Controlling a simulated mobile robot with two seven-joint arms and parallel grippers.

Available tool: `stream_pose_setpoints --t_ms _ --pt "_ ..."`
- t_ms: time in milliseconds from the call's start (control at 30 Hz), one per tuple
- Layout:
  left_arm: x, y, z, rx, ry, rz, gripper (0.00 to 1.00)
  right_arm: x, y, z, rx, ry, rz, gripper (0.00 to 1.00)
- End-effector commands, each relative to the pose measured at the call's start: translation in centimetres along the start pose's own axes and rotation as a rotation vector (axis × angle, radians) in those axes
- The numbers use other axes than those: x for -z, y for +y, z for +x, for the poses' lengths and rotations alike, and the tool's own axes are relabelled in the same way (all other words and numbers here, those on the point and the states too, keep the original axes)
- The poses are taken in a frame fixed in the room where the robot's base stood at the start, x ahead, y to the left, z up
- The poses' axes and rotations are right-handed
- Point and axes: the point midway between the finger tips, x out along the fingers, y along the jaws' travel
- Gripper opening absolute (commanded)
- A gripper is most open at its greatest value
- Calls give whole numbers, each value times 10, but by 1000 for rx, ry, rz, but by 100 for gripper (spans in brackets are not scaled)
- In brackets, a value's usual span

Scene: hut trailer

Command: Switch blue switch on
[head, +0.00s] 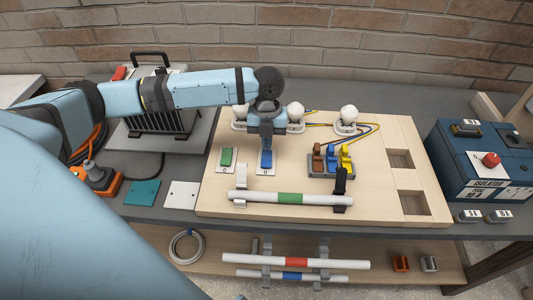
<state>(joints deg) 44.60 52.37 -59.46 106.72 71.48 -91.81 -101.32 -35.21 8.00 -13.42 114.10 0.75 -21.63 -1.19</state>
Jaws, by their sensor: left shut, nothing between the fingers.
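The blue switch (266,160) sits on a white plate on the wooden board (215,205), to the right of the green switch (226,157). My left gripper (266,146) is shut and empty, pointing down at the upper end of the blue switch. It hides part of the switch plate, and I cannot tell whether the fingers touch the switch. Several white bulbs (348,115) stand along the back of the board; the gripper partly covers the middle ones. My right gripper is out of view.
A white tube with a green band (291,197) rests in holders in front of the switches. Brown, blue and yellow connectors (332,157) stand to the right. A blue isolator box (480,160) is at far right. A brick wall (300,40) closes the back.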

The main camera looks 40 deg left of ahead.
Motion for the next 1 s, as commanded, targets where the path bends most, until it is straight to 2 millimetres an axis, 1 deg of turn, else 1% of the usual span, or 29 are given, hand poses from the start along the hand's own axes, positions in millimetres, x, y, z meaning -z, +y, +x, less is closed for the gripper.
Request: stream_pose_setpoints --t_ms 1000 --pt "-2 0 15 0 0 0 0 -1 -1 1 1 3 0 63"
